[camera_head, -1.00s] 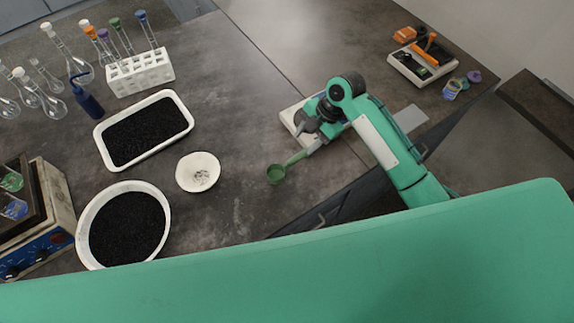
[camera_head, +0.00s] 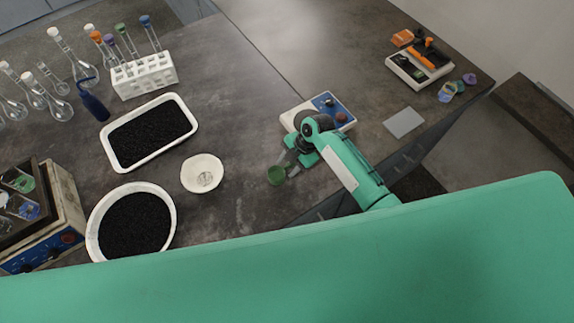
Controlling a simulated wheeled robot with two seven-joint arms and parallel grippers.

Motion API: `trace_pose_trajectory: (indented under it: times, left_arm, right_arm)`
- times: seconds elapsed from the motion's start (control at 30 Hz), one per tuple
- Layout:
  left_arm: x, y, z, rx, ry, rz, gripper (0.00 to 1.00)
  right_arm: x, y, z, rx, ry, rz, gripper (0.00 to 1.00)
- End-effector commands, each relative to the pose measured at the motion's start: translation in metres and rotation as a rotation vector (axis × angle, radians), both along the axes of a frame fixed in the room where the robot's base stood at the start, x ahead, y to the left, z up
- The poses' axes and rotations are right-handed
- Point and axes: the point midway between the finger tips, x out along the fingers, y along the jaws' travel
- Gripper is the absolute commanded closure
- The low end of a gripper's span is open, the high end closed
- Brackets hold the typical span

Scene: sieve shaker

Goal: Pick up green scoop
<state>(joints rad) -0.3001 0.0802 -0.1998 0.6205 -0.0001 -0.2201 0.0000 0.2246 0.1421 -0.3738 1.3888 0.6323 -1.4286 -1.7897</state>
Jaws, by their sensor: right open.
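The green scoop lies on the dark bench, its cup (camera_head: 277,175) showing in the head view just left of my right gripper. Its handle is mostly hidden by the gripper and wrist. My right gripper (camera_head: 292,168) is open, its fingers low beside the cup and over the handle area. I cannot tell whether the fingers touch the scoop. My left gripper is not in view.
A blue and white device (camera_head: 330,103) stands behind my right wrist. A small white bowl (camera_head: 202,174), a round tub of black grains (camera_head: 170,235) and a rectangular tray (camera_head: 186,104) are to the left. Bench between bowl and scoop is clear.

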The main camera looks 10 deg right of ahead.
Motion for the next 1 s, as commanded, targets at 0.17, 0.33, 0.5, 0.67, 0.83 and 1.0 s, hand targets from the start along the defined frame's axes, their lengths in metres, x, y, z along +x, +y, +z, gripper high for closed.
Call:
trace_pose_trajectory:
  times: [0.17,0.33,0.5,0.67,0.83,1.0]
  left_arm:
    - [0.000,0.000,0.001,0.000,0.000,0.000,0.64]
    - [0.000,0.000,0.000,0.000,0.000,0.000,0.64]
    - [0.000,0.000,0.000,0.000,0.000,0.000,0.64]
    - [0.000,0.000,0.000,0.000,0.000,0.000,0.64]
    - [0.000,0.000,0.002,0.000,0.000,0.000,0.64]
    - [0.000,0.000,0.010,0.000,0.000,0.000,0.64]
  right_arm:
    - [0.000,0.001,-0.003,-0.001,-0.001,0.001,0.56]
    - [0.000,0.001,-0.003,0.000,0.000,0.000,0.70]
    - [0.000,0.001,-0.003,0.000,0.000,0.000,1.00]
    - [0.000,0.001,-0.002,0.000,0.000,0.000,1.00]
    - [0.000,0.001,0.000,0.000,0.000,0.000,1.00]
    - [0.000,0.000,0.009,-0.001,0.000,0.000,1.00]
